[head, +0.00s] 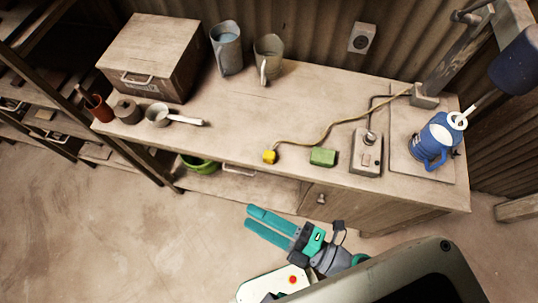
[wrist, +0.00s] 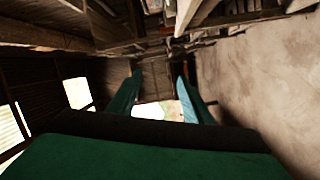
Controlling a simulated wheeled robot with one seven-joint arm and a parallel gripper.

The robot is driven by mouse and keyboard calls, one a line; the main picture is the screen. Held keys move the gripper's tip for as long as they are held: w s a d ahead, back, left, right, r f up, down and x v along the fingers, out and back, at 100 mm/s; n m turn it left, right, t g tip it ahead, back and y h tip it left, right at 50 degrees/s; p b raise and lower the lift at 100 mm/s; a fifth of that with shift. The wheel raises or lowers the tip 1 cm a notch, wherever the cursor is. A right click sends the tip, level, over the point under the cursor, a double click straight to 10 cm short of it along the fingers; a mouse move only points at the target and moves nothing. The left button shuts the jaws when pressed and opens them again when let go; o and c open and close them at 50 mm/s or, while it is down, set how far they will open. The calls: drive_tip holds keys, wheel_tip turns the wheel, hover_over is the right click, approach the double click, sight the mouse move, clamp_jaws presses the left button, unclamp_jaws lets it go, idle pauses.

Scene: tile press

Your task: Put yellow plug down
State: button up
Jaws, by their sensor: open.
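The yellow plug (head: 269,157) lies on the worktop (head: 235,120) near its front edge, at the end of a tan cord (head: 325,130) that runs back to the right. My gripper (head: 256,218) is open and empty, in front of the bench and apart from the plug. Its two teal fingers point left in the head view. In the wrist view the fingers of my gripper (wrist: 160,95) stand apart with nothing between them. The plug does not show in the wrist view.
A green block (head: 323,157) and a grey switch box (head: 366,152) sit right of the plug. A blue jug (head: 436,138) stands on a board at the right. A wall socket (head: 362,38) is behind. A box, mugs and a ladle stand at the left and back. The mid-worktop is clear.

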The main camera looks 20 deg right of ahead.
drive_tip(key=n+g+y, duration=0.2)
drive_tip(key=n+g, duration=0.1)
drive_tip(key=n, duration=0.2)
drive_tip(key=n+g+h, duration=0.8)
drive_tip(key=n+h, duration=0.2)
drive_tip(key=n, duration=1)
approach(271, 154)
drive_tip(key=x, duration=0.5)
drive_tip(key=shift+s+d+f, duration=0.15)
drive_tip(key=shift+s+d, duration=0.05)
drive_tip(key=shift+d, duration=0.05)
drive_tip(key=shift+a+x, duration=0.15)
drive_tip(key=shift+x, duration=0.95)
drive_tip(key=shift+a+x, duration=0.15)
drive_tip(key=shift+x, duration=0.9)
drive_tip(key=shift+w+a+f, duration=0.1)
drive_tip(key=shift+w+f, duration=0.2)
